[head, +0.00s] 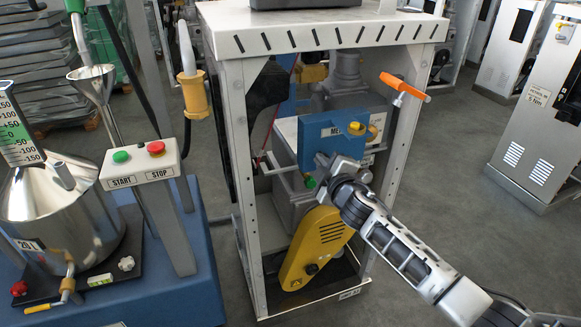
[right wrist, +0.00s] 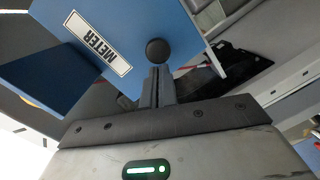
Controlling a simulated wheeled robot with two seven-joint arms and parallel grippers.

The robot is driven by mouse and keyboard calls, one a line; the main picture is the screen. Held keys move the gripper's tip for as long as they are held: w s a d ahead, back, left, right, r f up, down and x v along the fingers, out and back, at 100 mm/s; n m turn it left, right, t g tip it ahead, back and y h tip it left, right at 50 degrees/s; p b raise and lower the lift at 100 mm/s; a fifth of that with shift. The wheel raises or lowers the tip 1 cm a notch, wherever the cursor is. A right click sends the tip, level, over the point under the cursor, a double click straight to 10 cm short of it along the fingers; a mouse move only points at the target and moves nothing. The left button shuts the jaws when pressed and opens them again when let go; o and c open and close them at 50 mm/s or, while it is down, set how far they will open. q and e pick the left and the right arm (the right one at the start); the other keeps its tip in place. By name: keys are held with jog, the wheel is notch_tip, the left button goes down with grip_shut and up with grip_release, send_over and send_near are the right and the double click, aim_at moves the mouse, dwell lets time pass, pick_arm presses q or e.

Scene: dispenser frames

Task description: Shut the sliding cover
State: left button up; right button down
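The blue sliding cover (head: 318,137) with a METER label sits inside the white frame, in front of grey machinery. In the right wrist view the cover (right wrist: 150,25) fills the upper part, with its label and a round black knob (right wrist: 157,50) at its lower edge. My right gripper (head: 328,168) reaches in from the right to the cover's lower part. In the wrist view its fingers (right wrist: 157,72) are close together, with their tips at the knob; whether they touch it I cannot tell. The gripper hides part of the cover in the head view. My left gripper is out of view.
The frame's white posts (head: 408,130) and an orange handle (head: 404,86) stand close to my right arm. A yellow guard (head: 316,247) is below. A START/STOP box (head: 140,164) and a steel vessel (head: 60,215) are at left.

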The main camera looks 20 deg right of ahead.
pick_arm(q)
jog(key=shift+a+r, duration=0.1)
pick_arm(e)
send_near(352, 142)
jog(key=w, duration=0.2)
jog(key=w+f, duration=0.1)
jog(key=w, duration=0.1)
jog(key=shift+d, duration=0.25)
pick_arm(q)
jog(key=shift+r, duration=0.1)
pick_arm(e)
jog(key=shift+r, duration=0.1)
